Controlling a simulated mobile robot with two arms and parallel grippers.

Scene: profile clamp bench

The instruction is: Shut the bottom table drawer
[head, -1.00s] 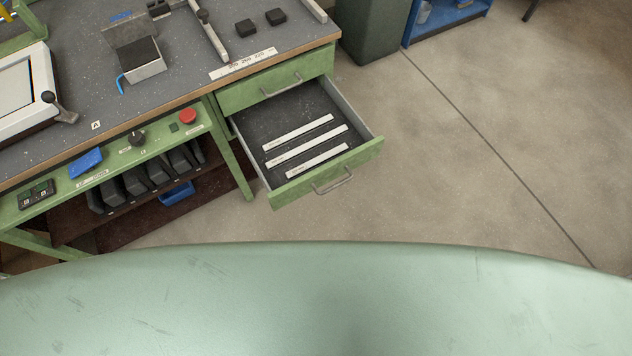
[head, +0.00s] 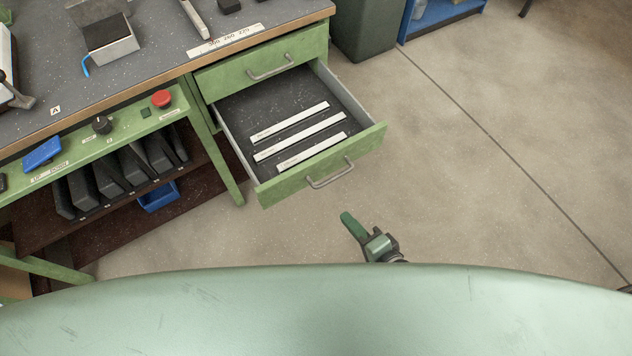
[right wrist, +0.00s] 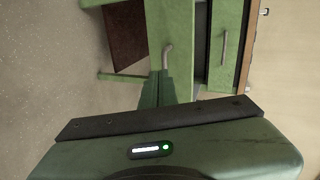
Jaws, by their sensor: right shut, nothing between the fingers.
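The bottom drawer (head: 320,165) is pulled well out beneath the closed top drawer (head: 262,68). It has a green front and a metal bar handle (head: 331,174). Several pale strips lie inside on a dark liner. My right gripper (head: 346,217) is shut and empty, over the floor in front of the drawer, apart from the handle in the head view. In the right wrist view the shut fingers (right wrist: 165,75) point toward the bottom drawer's front (right wrist: 178,25) and overlap its handle's lower end. Whether they touch is unclear. My left gripper is out of view.
The bench top (head: 150,75) carries a metal box (head: 108,45) and other fittings. A green leg (head: 228,175) stands left of the drawer, beside a lower shelf with dark parts and a blue bin (head: 158,197). Floor in front and to the right is clear.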

